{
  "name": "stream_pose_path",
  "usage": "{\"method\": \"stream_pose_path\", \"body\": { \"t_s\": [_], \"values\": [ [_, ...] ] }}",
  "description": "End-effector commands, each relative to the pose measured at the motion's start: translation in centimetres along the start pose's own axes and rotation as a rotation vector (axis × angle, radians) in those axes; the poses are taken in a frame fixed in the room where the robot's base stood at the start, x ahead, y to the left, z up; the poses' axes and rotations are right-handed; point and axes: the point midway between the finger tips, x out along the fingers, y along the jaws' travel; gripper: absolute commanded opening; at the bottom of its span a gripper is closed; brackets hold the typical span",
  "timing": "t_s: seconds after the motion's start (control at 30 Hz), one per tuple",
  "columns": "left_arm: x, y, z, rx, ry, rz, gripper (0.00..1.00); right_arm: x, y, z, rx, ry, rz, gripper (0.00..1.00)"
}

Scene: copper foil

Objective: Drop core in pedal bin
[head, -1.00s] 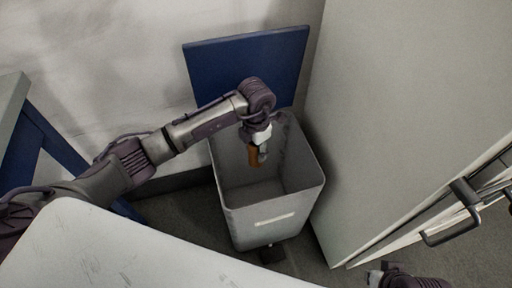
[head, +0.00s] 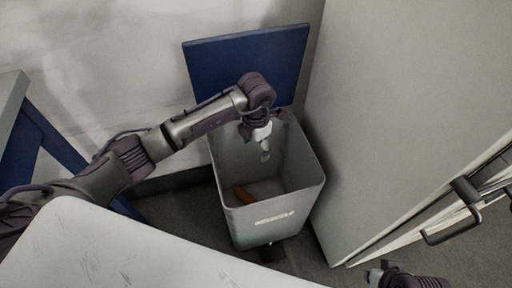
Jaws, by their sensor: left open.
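The pedal bin (head: 228,220) is a grey, open-topped box with a white label on its front. Its blue lid (head: 248,62) stands raised at the back, near the wall. The brown-orange core (head: 243,195) lies inside the bin, low and toward the left of the front; its lower part is hidden by the front wall. My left gripper (head: 265,155) hangs over the bin opening, pointing down, open and empty, above and apart from the core. My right gripper (head: 375,275) is at the bottom edge, partly cut off; its jaws are too small to judge.
A tall pale cabinet (head: 380,110) stands close to the bin's right, with dark handles (head: 452,222) at far right. A white surface (head: 120,255) fills the lower left. A blue-legged table (head: 40,135) is at far left.

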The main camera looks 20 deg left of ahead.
Motion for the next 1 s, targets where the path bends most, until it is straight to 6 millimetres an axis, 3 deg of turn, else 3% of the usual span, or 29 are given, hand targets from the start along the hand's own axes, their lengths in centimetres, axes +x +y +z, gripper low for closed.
{"method": "stream_pose_path", "body": {
  "t_s": [0.3, 0.5, 0.7, 1.0],
  "values": [
    [-6.7, 0.1, 0.1, 0.001, -0.005, 0.004, 0.75, 0.0, 0.0, 0.0, 0.000, -0.001, 0.000, 0.00],
    [-9.8, 0.0, 0.1, 0.001, -0.003, 0.002, 0.75, 0.0, 0.0, 0.0, 0.000, -0.001, 0.000, 0.00],
    [-10.9, 0.0, 0.0, 0.002, -0.001, 0.000, 0.75, 0.0, 0.0, 0.0, 0.000, -0.001, 0.000, 0.00],
    [-10.9, 0.0, 0.0, 0.001, -0.001, 0.000, 0.75, 0.0, 0.0, 0.1, 0.000, -0.002, 0.000, 0.00]
  ]
}}
